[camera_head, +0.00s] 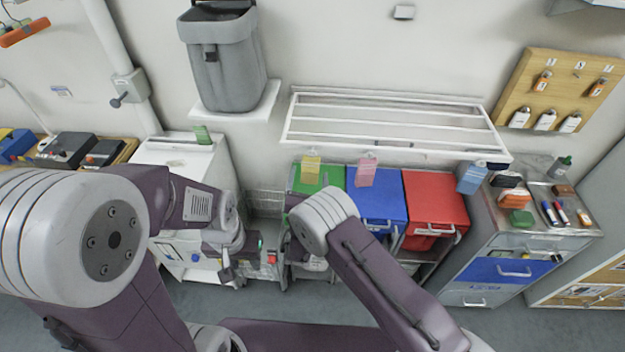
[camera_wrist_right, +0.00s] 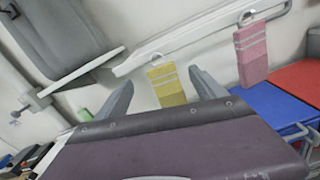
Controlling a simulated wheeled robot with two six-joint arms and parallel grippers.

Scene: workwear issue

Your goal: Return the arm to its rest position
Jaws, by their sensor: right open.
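My left arm comes in from the left in the head view, and its gripper (camera_head: 226,270) points down in front of the white cabinet. Its finger gap is too small to make out. My right arm rises from the bottom right, and its elbow hides most of its wrist and gripper. In the right wrist view my right gripper (camera_wrist_right: 160,80) is open, with its two fingers spread apart. A yellow tag (camera_wrist_right: 167,85) hangs beyond the gap, and no object is held between the fingers.
A white wall rack (camera_head: 395,120) carries hanging yellow, pink and blue tags. Below stand green, blue (camera_head: 378,203) and red bins (camera_head: 435,200). A grey bin (camera_head: 225,65) sits on a wall shelf. A drawer cabinet (camera_head: 510,245) with small items stands right. Floor is clear below it.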

